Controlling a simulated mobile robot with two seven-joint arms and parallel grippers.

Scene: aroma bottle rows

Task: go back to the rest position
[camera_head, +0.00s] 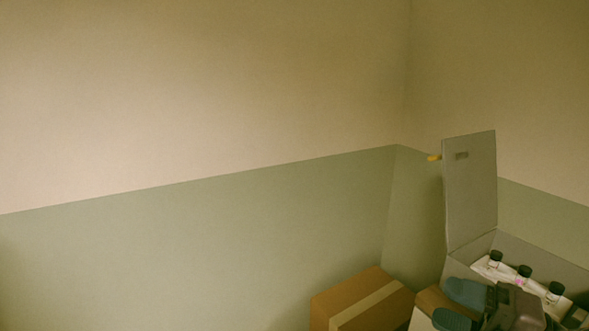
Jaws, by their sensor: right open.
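My right gripper (443,303) is at the lower right of the head view, in front of the open grey box. Its two blue-grey fingers stand apart with nothing seen between them. It covers part of the box's front. My left gripper is not in view.
The open grey box (472,205) has its lid standing upright. Inside is a row of pale bottles with black caps, among them a bottle (497,267) at the back left. A brown cardboard box (362,300) with a tape strip stands to the left.

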